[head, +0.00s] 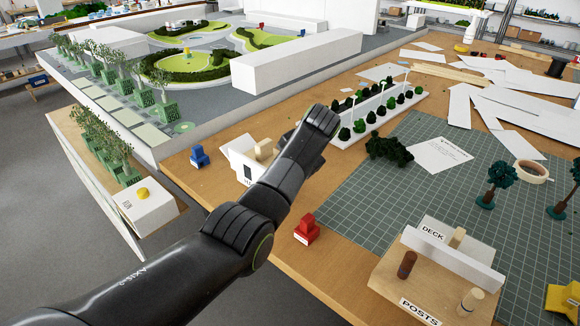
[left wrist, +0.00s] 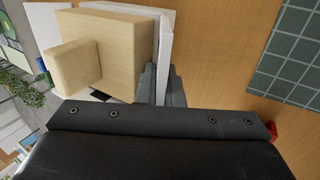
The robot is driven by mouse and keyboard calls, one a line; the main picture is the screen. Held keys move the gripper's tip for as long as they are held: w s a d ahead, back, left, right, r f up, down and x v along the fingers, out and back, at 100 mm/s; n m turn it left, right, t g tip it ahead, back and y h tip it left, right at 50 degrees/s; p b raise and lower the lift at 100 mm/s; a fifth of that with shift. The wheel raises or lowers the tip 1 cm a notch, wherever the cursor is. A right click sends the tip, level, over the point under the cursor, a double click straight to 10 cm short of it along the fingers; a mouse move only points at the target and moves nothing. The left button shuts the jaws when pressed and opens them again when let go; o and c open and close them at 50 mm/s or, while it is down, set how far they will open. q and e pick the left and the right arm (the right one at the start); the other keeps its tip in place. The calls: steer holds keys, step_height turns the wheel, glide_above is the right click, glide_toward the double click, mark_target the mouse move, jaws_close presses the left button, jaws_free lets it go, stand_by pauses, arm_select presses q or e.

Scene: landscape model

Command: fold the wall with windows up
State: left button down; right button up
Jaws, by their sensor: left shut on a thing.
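A small white model house (head: 238,158) stands on the wooden table, partly hidden behind my left arm. A white face with dark window openings (head: 248,172) shows at its front. A pale wooden block (head: 264,150) stands at it. In the left wrist view, a larger wooden block (left wrist: 120,45) fills the space between white panels. A thin white wall panel (left wrist: 166,35) stands along the block's right side, seen nearly edge-on. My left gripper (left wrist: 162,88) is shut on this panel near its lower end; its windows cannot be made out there. My right gripper is not in view.
A blue block-like piece (head: 199,156) and a red one (head: 306,229) stand near the house. A planter strip with small trees (head: 378,112) lies behind it. The green cutting mat (head: 370,200) and a DECK/POSTS holder (head: 432,270) are to the right.

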arm_select(q)
steer(key=c, duration=1.8)
jaws_free()
steer(key=shift+c, duration=0.2)
